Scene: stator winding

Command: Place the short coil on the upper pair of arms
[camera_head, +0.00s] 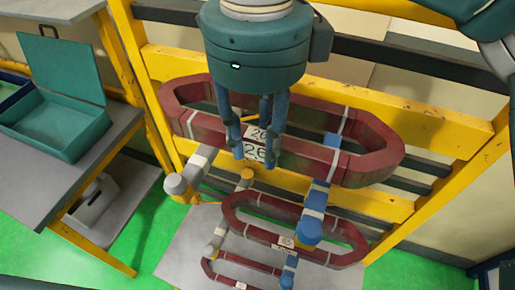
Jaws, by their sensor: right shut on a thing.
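A long dark red coil (370,166) with white bands and a label reading 26 lies level across the middle of the head view. My right gripper (256,156) points down, with its fingers shut on the coil's near side. The coil is over the upper pair of arms: a grey-ended arm (176,184) on the left and a blue-ended arm (309,230) on the right. I cannot tell whether it touches them. The gripper hides part of the coil. My left gripper is not in view.
Below are a red coil (345,258) labelled 65 and another red coil (225,279), near lower arms. A yellow frame (400,88) stands behind. A grey table (30,185) at left carries an open teal box (60,125). Green floor (150,225) shows between the table and frame.

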